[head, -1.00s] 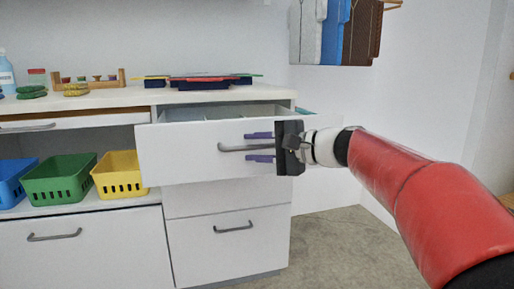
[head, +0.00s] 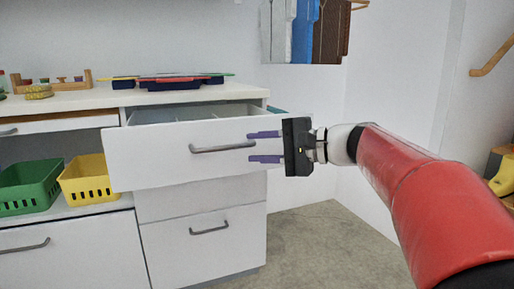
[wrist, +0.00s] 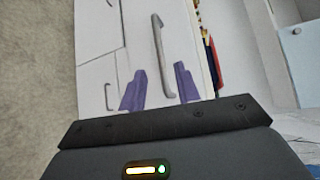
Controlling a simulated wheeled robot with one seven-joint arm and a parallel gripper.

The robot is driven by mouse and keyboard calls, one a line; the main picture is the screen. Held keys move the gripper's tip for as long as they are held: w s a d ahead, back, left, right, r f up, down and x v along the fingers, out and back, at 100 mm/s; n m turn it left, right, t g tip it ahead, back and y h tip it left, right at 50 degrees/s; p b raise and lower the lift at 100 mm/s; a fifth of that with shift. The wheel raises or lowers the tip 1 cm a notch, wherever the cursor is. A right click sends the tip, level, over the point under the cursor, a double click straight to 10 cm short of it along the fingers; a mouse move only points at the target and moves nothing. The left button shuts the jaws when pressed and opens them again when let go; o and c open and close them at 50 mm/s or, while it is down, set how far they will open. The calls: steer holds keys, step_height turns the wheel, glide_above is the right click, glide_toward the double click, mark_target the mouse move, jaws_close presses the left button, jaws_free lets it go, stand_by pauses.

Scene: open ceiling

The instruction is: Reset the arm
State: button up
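My gripper (head: 265,146) is open, with its two purple fingers apart and nothing between them. In the head view it is at the right end of the pulled-out top drawer (head: 150,160), in front of it. The wrist view shows the open fingers (wrist: 160,88) pointing toward the drawer's grey handle (wrist: 163,55). My red arm reaches in from the lower right.
A counter (head: 80,101) with dark trays (head: 175,82) stands behind the drawer. Yellow (head: 85,180) and green (head: 28,188) baskets sit on the shelf at left. Clothes (head: 305,30) hang at the back. Floor (head: 325,235) is clear right of the cabinet.

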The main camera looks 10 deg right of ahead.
steer(key=s+d+f+n+g+h+p, duration=0.15)
steer(key=s+f+h+p, duration=0.3)
steer(key=s, duration=0.45)
steer(key=s+f+n+g+h+p, duration=0.1)
steer(key=s+f+n+h+p, duration=0.25)
steer(key=s+f+h, duration=0.4)
steer(key=s+d+f+n+h+p, duration=0.2)
steer(key=s+d+p, duration=0.1)
steer(key=s+d, duration=0.4)
steer(key=shift+s+f, duration=0.35)
steer(key=shift+s, duration=0.45)
